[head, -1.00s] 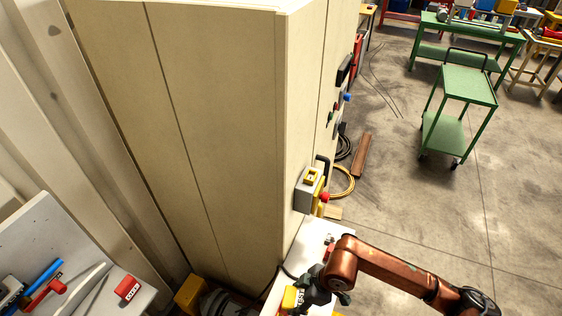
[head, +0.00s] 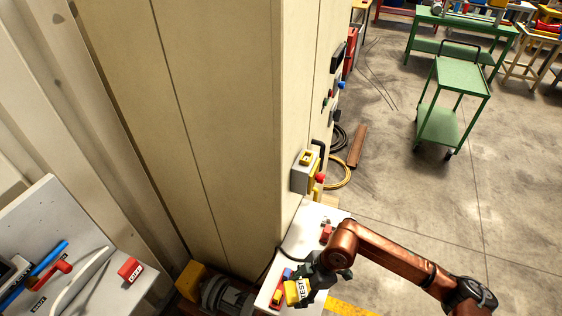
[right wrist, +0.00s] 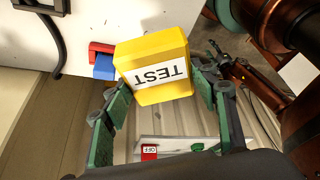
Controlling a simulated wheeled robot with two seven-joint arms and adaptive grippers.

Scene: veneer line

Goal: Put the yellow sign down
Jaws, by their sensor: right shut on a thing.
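The yellow sign (head: 297,292) is a small block with a white label reading TEST. In the right wrist view the sign (right wrist: 155,50) sits between the green-padded fingers of my right gripper (right wrist: 160,92), its lettering upside down. My right gripper (head: 318,284) is shut on it, over or beside the white surface (head: 312,226) at the foot of the beige cabinet. I cannot tell whether the sign touches that surface. My left gripper is not in view.
Small red (right wrist: 98,50) and blue (right wrist: 104,68) things lie close to the sign. A grey-and-yellow box with a red button (head: 303,174) is on the cabinet (head: 225,120). A motor (head: 222,298) stands left of the white surface. A green cart (head: 440,125) stands on open floor.

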